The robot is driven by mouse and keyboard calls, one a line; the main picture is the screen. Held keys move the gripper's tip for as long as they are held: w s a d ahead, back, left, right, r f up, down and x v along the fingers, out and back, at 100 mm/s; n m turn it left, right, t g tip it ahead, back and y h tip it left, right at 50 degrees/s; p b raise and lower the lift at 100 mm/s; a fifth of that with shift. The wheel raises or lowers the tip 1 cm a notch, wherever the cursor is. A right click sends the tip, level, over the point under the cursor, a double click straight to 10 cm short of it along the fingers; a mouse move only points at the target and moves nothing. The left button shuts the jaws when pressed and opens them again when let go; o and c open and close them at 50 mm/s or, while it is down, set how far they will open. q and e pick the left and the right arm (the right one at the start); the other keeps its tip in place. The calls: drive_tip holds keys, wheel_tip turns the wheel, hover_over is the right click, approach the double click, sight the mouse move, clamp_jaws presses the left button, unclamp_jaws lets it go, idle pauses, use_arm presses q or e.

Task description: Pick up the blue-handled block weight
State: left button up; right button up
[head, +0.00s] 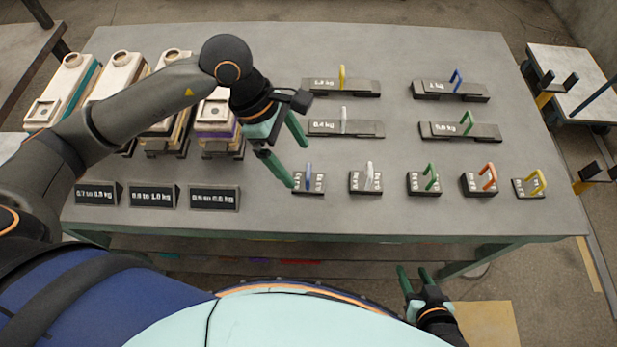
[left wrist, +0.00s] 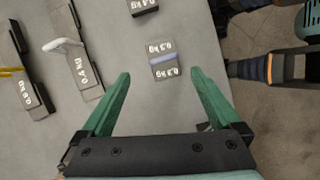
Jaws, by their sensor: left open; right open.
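The blue-handled block weight (head: 316,187) is a small dark block near the table's front edge, leftmost in the front row. My left gripper (head: 298,165) is open above the table, with its fingers just left of and over this block. In the left wrist view the block (left wrist: 163,70), labelled 0.3 kg, shows between and slightly beyond the open green fingertips (left wrist: 160,75), with nothing gripped. I cannot tell the exact height gap. My right gripper (head: 413,272) is open and empty, low in front of the table's front edge.
Blocks with white (head: 366,184), green (head: 424,184), orange (head: 480,184) and yellow (head: 529,188) handles stand to the right in the row. Long bar weights (head: 345,128) lie behind. Scales (head: 215,120) and dark weight-range signs (head: 214,198) are at left.

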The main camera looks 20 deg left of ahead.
sight(313, 182)
use_arm(q)
drive_tip(key=x, duration=0.2)
drive_tip(key=d+x, duration=0.1)
drive_tip(key=x, duration=0.1)
drive_tip(key=shift+s+p, duration=0.2)
drive_tip(key=shift+p, duration=0.1)
drive_tip(key=shift+d+f, duration=0.15)
drive_tip(key=shift+f, duration=0.35)
clamp_jaws()
drive_tip(key=shift+r, duration=0.1)
